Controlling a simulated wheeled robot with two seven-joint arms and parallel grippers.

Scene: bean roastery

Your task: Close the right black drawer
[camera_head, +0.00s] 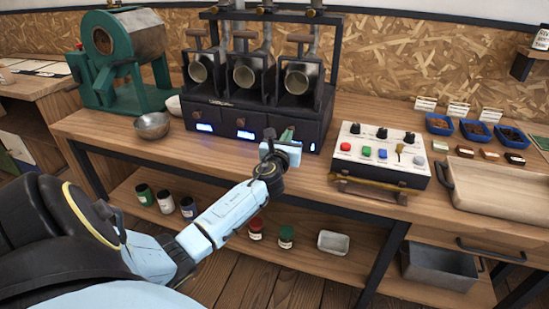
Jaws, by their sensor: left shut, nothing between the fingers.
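The black three-drum roaster (255,90) stands on the wooden counter against the back wall. Its lower front has black drawer-like fronts with blue-lit displays: a left one (203,116) and a middle one (238,124). The right black drawer (305,131) is at the machine's lower right and is partly hidden by my left gripper. How far it stands out cannot be told. My left gripper (279,140) is shut and empty, right in front of this drawer. Whether it touches the drawer is unclear. My right gripper is out of view.
A control box (381,158) with knobs and coloured buttons stands just right of my gripper. A metal bowl (152,126) and a green roaster (120,60) are to the left. A wooden tray (500,190) and blue bean trays (440,124) are at right. Jars line the lower shelf.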

